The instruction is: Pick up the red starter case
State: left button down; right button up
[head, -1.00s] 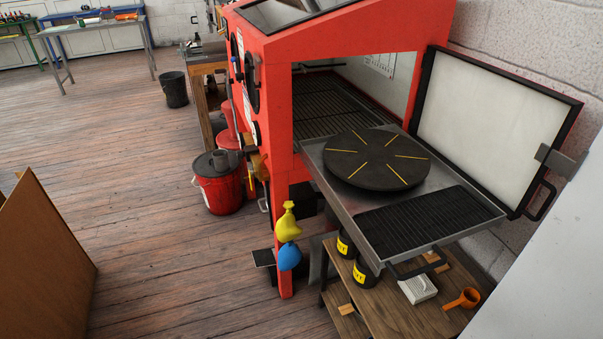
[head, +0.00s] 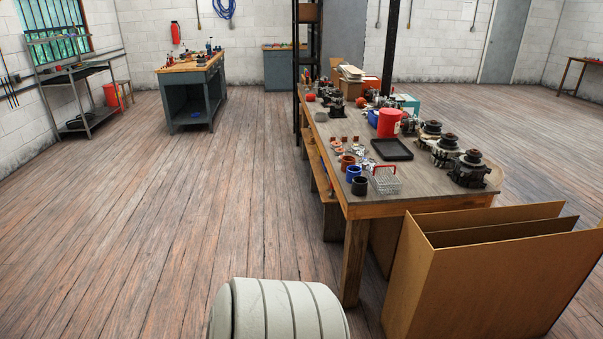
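I cannot pick out the red starter case with certainty in the head view. A red, round-sided container (head: 389,122) with a pale label stands on the long wooden workbench (head: 420,190), right of centre. A small red round part (head: 321,117) sits near the bench's left edge. A red-orange box (head: 371,84) is at the bench's far end. Neither of my grippers is in view, so nothing shows of what they hold.
Dark alternator-like units (head: 468,170) line the bench's right side. A black tray (head: 391,149), small cups and a wire rack (head: 384,181) are near its front. The wooden floor (head: 150,220) to the left is clear.

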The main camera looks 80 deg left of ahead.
aim_at(348, 164)
jog(key=u, duration=2.15)
